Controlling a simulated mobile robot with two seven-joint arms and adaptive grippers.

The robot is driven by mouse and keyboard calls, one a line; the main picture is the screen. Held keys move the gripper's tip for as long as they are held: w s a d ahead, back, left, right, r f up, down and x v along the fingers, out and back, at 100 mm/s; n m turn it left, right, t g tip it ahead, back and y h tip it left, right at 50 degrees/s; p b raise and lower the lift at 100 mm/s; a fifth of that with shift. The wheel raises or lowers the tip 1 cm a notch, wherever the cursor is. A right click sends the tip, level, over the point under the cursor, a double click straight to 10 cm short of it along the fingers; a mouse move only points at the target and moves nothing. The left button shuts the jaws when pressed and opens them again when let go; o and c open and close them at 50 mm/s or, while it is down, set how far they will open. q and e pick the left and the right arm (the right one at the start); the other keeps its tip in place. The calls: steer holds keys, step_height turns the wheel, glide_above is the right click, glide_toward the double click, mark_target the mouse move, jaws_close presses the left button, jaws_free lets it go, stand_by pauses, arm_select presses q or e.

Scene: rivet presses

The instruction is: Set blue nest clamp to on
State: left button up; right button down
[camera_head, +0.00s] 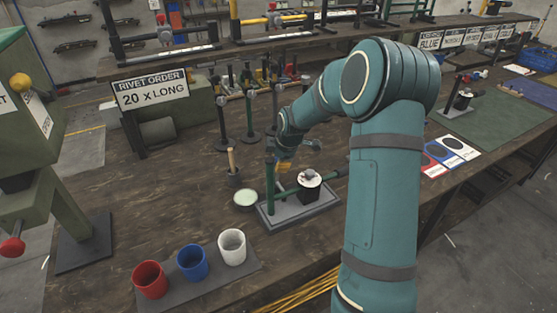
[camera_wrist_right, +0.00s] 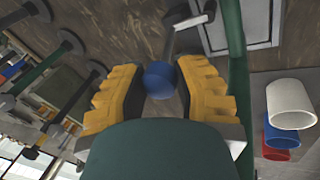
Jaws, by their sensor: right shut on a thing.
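A round blue knob (camera_wrist_right: 160,79) shows in the right wrist view between the yellow fingers of my right gripper (camera_wrist_right: 158,70). The gripper is shut on the knob. I take it as the handle of the blue nest clamp; the lever behind it is mostly hidden. In the head view my right gripper (camera_head: 284,164) is at the green post (camera_head: 270,187) of a small fixture with a grey base plate (camera_head: 272,223). A black cylinder with a pale top (camera_head: 309,184) stands on this plate. The knob cannot be made out there. My left gripper is not in view.
Red (camera_head: 150,280), blue (camera_head: 192,262) and white (camera_head: 232,246) cups stand on a dark mat at the front. A pale round dish (camera_head: 245,199) and a small dark pot (camera_head: 233,175) are left of the fixture. Dark stands (camera_head: 250,125) rise behind. The left worktop is mostly clear.

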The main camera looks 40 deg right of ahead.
steer(key=shift+s+f, duration=0.2)
steer(key=shift+s, duration=0.05)
steer(key=c, duration=0.9)
jaws_free()
steer(key=shift+o, duration=1.4)
steer(key=shift+s+r, duration=0.1)
steer(key=shift+s, duration=0.05)
steer(key=shift+r, duration=0.2)
steer(key=v, duration=1.1)
steer(key=shift+s+r, duration=0.2)
steer(key=shift+r, duration=0.1)
